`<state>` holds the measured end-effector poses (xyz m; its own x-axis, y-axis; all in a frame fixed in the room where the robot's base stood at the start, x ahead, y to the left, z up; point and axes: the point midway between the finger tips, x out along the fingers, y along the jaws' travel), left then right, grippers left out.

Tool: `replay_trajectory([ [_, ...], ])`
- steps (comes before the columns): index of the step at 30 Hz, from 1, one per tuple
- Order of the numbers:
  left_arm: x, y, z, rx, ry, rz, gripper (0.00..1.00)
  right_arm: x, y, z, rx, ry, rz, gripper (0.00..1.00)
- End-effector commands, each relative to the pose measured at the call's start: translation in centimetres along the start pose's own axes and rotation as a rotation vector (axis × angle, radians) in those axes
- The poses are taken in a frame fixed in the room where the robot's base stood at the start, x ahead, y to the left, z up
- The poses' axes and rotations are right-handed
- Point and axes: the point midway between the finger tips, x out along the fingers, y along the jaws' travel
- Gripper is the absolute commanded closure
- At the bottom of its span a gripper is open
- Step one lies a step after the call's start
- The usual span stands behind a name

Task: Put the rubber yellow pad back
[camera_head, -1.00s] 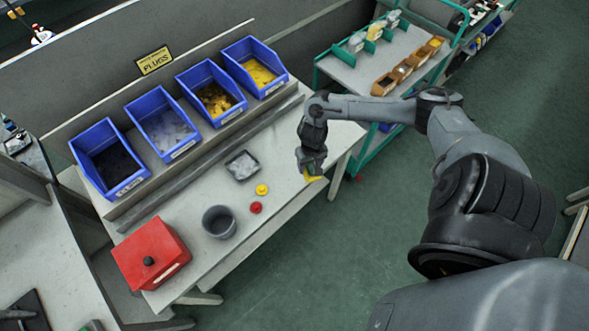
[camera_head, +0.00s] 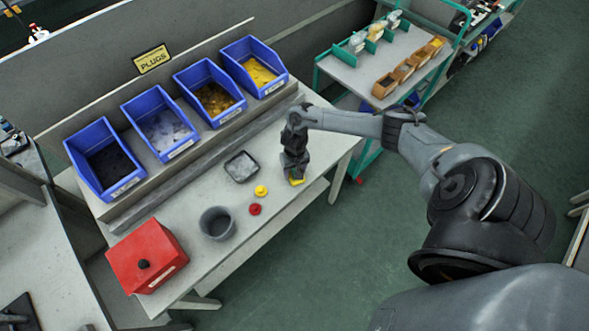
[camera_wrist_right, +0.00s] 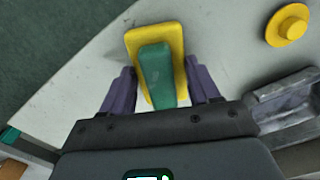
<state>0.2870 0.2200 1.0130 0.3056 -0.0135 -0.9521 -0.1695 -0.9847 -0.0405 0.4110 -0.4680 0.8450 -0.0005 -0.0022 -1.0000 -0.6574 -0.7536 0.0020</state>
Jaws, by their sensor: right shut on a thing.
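The yellow pad (camera_wrist_right: 155,33), a rectangular plate with a green block (camera_wrist_right: 156,78) on it, is between the purple fingers of my right gripper (camera_wrist_right: 159,92) in the right wrist view. The gripper is shut on it. In the head view my right gripper (camera_head: 294,173) points down over the right part of the workbench (camera_head: 226,258), and a bit of the yellow pad (camera_head: 297,182) shows under the fingertips. I cannot tell whether the pad touches the bench top. My left gripper is not in view.
A yellow plug (camera_head: 261,190), a red plug (camera_head: 255,210), a small grey tray (camera_head: 241,167), a grey cup (camera_head: 217,224) and a red box (camera_head: 148,257) stand left of the gripper. Several blue bins (camera_head: 162,124) line the back. A green-framed cart (camera_head: 388,58) stands at upper right.

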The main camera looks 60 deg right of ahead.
Motion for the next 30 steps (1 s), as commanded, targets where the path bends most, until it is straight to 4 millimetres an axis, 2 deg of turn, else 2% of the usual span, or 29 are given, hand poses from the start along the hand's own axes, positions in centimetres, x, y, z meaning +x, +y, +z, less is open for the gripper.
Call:
replay_trajectory([
  [10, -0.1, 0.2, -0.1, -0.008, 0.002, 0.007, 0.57, 0.2, 0.0, 0.0, 0.001, 0.000, -0.001, 0.68],
  [11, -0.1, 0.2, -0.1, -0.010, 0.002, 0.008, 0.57, 0.2, 0.0, 0.0, 0.000, 0.000, -0.001, 0.35],
  [15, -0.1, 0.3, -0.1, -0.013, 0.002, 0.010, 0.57, 0.2, 0.0, 0.0, 0.000, 0.000, -0.001, 0.14],
  [25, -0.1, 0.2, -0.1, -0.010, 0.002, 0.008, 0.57, 0.0, 0.0, -0.1, 0.000, 0.001, -0.001, 0.14],
  [30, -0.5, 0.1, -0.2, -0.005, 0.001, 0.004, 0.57, -1.6, 0.0, -0.1, 0.000, 0.002, -0.002, 0.14],
])
